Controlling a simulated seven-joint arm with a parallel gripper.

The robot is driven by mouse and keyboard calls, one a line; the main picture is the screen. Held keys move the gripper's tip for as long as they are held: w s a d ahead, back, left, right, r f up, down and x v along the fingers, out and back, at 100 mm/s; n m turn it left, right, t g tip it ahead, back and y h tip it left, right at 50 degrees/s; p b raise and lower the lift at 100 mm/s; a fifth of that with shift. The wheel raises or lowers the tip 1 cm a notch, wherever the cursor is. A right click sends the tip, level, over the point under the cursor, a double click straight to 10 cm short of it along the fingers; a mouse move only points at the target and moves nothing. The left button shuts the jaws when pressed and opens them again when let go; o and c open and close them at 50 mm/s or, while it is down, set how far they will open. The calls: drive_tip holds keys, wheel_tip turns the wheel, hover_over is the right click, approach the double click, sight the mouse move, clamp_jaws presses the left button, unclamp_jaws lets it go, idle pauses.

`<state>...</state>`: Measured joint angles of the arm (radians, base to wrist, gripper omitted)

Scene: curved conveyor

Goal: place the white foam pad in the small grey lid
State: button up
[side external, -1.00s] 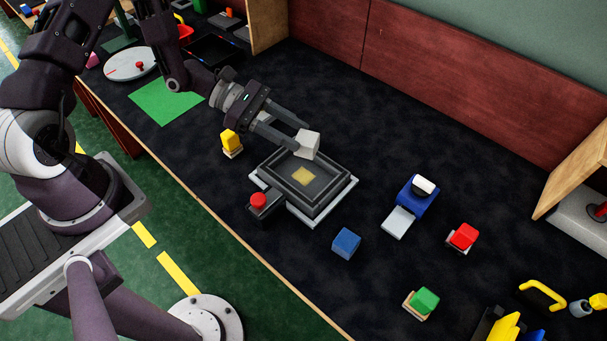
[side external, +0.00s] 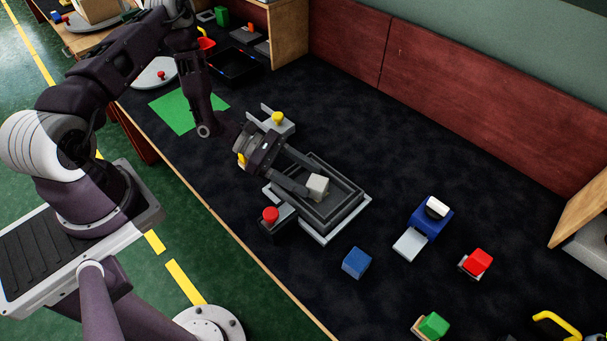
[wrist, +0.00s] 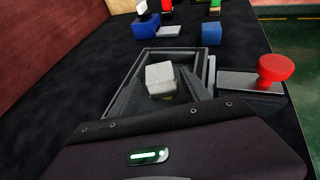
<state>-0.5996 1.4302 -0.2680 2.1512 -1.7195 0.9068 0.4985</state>
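The white foam pad (side external: 317,185) is an off-white block at the fingertips of my gripper (side external: 312,182). In the wrist view the pad (wrist: 160,77) sits between the two fingers, which appear shut on it. The grey lid (side external: 346,211) is a dark, rimmed rectangular tray lying on a light plate. The pad is inside the lid's outline, low over its floor; I cannot tell whether it touches. The lid (wrist: 212,62) also shows in the wrist view, with its near part hidden by my gripper. The tan patch on its floor is mostly covered.
A red button (side external: 270,215) stands close beside the lid. A blue cube (side external: 356,263), a blue device with a white top (side external: 432,217), and red (side external: 477,262) and green (side external: 433,325) blocks lie to the right. A yellow-topped grey fixture (side external: 277,119) is behind the gripper. Dark table between is clear.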

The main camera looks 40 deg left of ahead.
drive_tip(key=shift+r, duration=0.15)
drive_tip(key=v, duration=1.2)
drive_tip(key=s+d+r+m+g+y, duration=0.2)
drive_tip(key=d+r+m+g, duration=0.15)
drive_tip(key=r+m, duration=0.5)
drive_tip(key=s+d+r+m+g+y, duration=0.25)
drive_tip(key=d+r+m, duration=0.2)
drive_tip(key=r, duration=0.65)
drive_tip(key=s+a+r+m+t+y, duration=0.2)
drive_tip(key=s+r+m+t+y, duration=0.4)
drive_tip(key=s, duration=0.7)
drive_tip(key=shift+s+r+m+y, duration=0.15)
drive_tip(key=shift+r+m+y, duration=0.8)
drive_tip(key=shift+r+m, duration=1.15)
drive_tip(key=shift+r+n, duration=0.3)
drive_tip(key=shift+r, duration=0.05)
